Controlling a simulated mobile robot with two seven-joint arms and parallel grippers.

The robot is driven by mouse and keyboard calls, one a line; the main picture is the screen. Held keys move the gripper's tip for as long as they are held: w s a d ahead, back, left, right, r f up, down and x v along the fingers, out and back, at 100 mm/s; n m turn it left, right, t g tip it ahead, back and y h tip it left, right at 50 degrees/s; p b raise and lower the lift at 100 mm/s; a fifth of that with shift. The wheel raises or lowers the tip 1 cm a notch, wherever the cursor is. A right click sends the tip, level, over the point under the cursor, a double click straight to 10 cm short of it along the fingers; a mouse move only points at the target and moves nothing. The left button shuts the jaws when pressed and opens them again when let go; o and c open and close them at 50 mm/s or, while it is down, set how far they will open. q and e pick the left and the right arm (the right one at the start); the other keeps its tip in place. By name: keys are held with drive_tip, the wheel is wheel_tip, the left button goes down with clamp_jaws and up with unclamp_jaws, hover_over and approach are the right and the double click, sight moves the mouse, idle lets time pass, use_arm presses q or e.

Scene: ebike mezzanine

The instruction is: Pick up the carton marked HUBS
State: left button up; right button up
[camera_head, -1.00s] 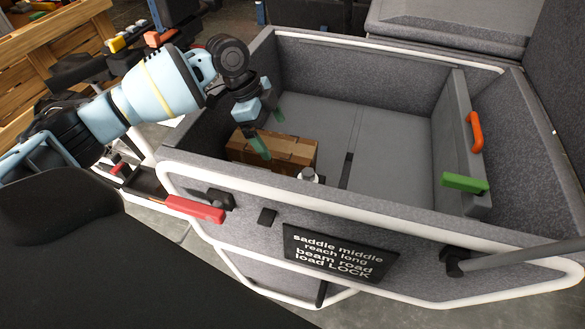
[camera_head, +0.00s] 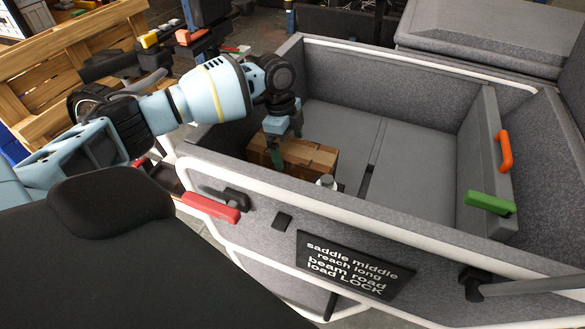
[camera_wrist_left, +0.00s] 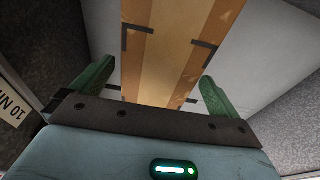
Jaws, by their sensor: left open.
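A brown cardboard carton (camera_head: 306,158) lies on the floor of the grey felt-lined cargo box (camera_head: 400,190), near its left end. No HUBS marking can be read on it. My left gripper (camera_head: 283,150) points down into the box at the carton's left part. In the left wrist view the carton (camera_wrist_left: 170,50), with a lighter tape strip and dark corner patches, lies between the two green fingers of the open left gripper (camera_wrist_left: 155,90). Whether the fingers touch it I cannot tell. My right gripper is not in view.
A small white-topped bottle (camera_head: 327,182) stands close to the carton by the box's near wall. A divider (camera_head: 480,160) with orange and green handles stands at the right. The box floor between is clear. A red-handled latch (camera_head: 210,207) sits outside the near wall.

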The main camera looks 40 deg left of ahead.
use_arm(q)
drive_tip(key=f, duration=0.2)
drive_tip(key=d+f, duration=0.1)
drive_tip(key=f, duration=0.1)
drive_tip(key=shift+w+d+f, duration=0.15)
drive_tip(key=shift+f, duration=0.2)
drive_tip(key=shift+c, duration=0.4)
drive_tip(key=c, duration=1.7)
drive_tip(key=shift+w+r, duration=0.15)
drive_tip(key=shift+r, duration=0.05)
drive_tip(key=shift+c, duration=0.9)
drive_tip(key=shift+r+p, duration=0.3)
drive_tip(key=shift+r, duration=4.75)
